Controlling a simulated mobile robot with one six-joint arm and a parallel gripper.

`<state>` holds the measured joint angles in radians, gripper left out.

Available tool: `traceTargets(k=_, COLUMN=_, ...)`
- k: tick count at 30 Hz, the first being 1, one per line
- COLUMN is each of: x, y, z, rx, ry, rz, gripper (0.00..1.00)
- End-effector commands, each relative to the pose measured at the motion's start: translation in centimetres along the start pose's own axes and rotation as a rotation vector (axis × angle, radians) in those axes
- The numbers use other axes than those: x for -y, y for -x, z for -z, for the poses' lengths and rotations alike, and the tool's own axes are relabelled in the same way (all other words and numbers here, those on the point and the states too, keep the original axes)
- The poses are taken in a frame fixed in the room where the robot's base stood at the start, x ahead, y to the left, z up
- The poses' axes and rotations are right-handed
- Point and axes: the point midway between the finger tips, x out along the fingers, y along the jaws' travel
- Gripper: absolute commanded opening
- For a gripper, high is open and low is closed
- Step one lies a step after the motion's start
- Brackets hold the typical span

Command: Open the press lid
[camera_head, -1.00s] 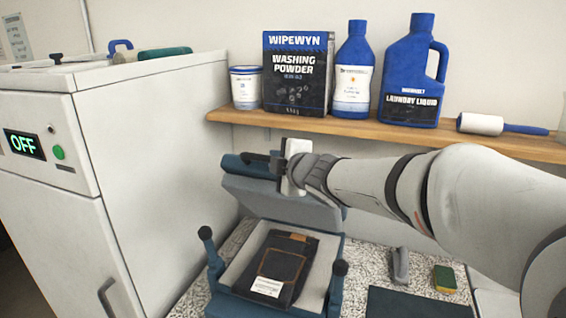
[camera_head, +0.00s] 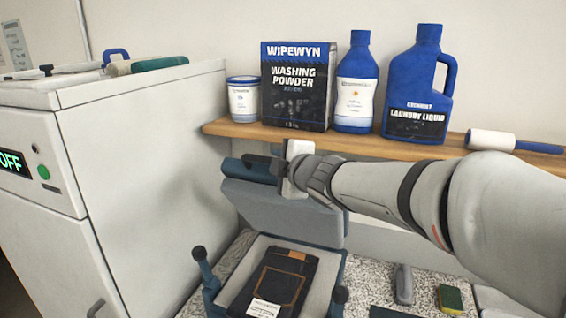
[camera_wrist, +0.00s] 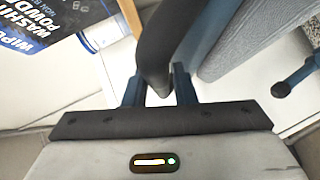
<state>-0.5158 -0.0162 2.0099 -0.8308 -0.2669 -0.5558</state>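The press (camera_head: 212,293) stands on the speckled counter with two knob-ended arms at its front. Its grey padded lid (camera_head: 285,215) is tilted steeply up, well clear of the bed. A dark folded garment (camera_head: 283,278) with a white label lies on the bed. My gripper (camera_head: 262,162) is at the blue bar (camera_head: 238,169) along the lid's raised edge. In the wrist view, a dark rounded handle (camera_wrist: 160,60) runs between my two fingers (camera_wrist: 158,90), which appear closed against it. My wrist hides part of the lid's upper edge.
A wooden shelf (camera_head: 375,143) with a tub, washing powder (camera_head: 297,85) and blue bottles is just above my gripper. A white cabinet (camera_head: 150,150) stands close on the left. A grey object (camera_head: 404,284) and a sponge (camera_head: 451,299) lie right of the press.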

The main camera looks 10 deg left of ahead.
Motion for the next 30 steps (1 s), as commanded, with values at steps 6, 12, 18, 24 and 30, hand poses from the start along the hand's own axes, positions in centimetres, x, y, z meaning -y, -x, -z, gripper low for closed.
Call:
traceTargets(k=6, x=0.0, y=0.0, z=-0.2, rx=0.004, ry=0.0, rz=0.001, gripper=0.38)
traceTargets(k=12, x=0.0, y=0.1, z=-0.2, rx=0.005, ry=0.0, rz=0.001, gripper=0.38)
traceTargets(k=18, x=-0.1, y=2.2, z=-0.3, rx=0.006, ry=0.002, rz=-0.001, gripper=0.38)
traceTargets(k=24, x=-0.1, y=5.5, z=-0.2, rx=0.005, ry=0.001, rz=-0.001, gripper=0.38)
traceTargets(k=30, x=0.0, y=7.5, z=-0.3, rx=0.005, ry=0.0, rz=0.0, gripper=0.38)
